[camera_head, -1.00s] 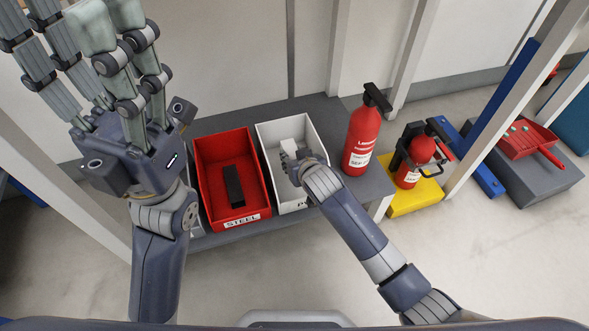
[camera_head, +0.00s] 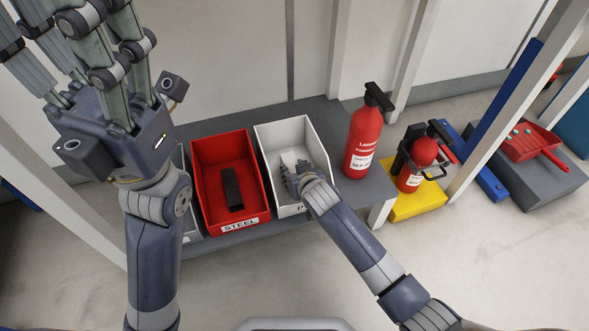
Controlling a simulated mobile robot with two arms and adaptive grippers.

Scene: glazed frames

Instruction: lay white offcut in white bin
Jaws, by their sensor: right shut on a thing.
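The white bin (camera_head: 313,139) stands on a grey shelf, to the right of the red bin. My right gripper (camera_head: 292,177) reaches down into the white bin from the front and is shut on the white offcut (camera_head: 290,160). Only part of the offcut shows above my fingers. I cannot tell whether it touches the bin floor. My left gripper (camera_head: 100,55) is raised at the upper left, close to the camera, with its fingers spread open and empty.
The red bin (camera_head: 219,138) marked STEEL holds a dark bar (camera_head: 232,187). A red fire extinguisher (camera_head: 362,141) stands on the shelf (camera_head: 352,192) right of the white bin. Another extinguisher (camera_head: 423,153) stands on a yellow base (camera_head: 415,205). A red dustpan (camera_head: 527,143) lies further right.

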